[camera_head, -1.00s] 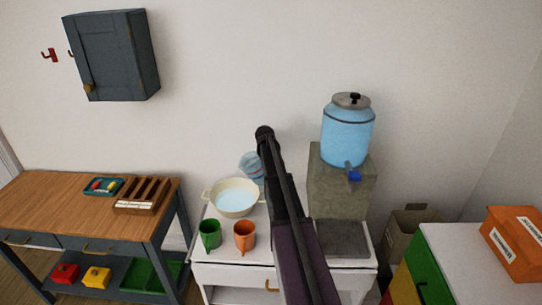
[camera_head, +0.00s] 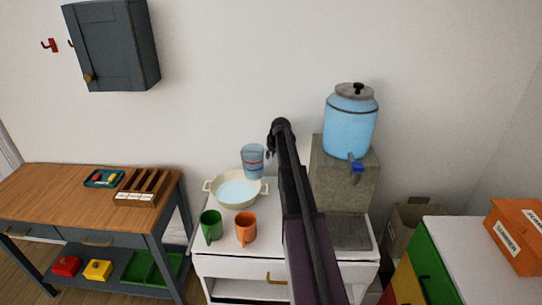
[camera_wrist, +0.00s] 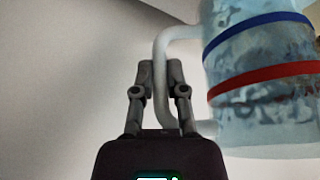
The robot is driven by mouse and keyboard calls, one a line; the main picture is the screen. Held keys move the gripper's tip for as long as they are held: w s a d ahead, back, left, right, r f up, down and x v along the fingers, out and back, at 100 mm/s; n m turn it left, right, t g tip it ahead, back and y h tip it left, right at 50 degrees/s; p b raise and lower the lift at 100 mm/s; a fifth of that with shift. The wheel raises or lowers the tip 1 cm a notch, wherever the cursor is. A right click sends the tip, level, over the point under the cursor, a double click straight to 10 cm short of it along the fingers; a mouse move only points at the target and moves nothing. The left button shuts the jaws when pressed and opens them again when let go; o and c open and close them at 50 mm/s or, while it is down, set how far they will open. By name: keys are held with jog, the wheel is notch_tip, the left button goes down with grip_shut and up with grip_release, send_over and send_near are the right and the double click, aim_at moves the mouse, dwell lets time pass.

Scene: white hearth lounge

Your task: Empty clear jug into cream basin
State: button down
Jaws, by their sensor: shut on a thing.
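The clear jug (camera_head: 252,160) is held up behind and above the right side of the cream basin in the head view, close to upright. In the wrist view the jug (camera_wrist: 265,85) is translucent pale blue with a blue band and a red band. My gripper (camera_wrist: 160,75) is shut on the jug's whitish handle. In the head view my arm hides the gripper's fingers. The cream basin (camera_head: 262,187) has two side handles and sits on the white cabinet top with pale blue water in it. I cannot tell how much liquid is in the jug.
A green mug (camera_head: 210,226) and an orange mug (camera_head: 246,228) stand in front of the basin. A blue water dispenser (camera_head: 350,128) on a stone block (camera_head: 345,185) stands right of my arm. A wooden workbench (camera_head: 60,195) is at the left.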

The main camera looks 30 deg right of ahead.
jog(key=shift+r+p, duration=2)
jog(key=shift+r, duration=0.05)
jog(key=shift+f, duration=0.1)
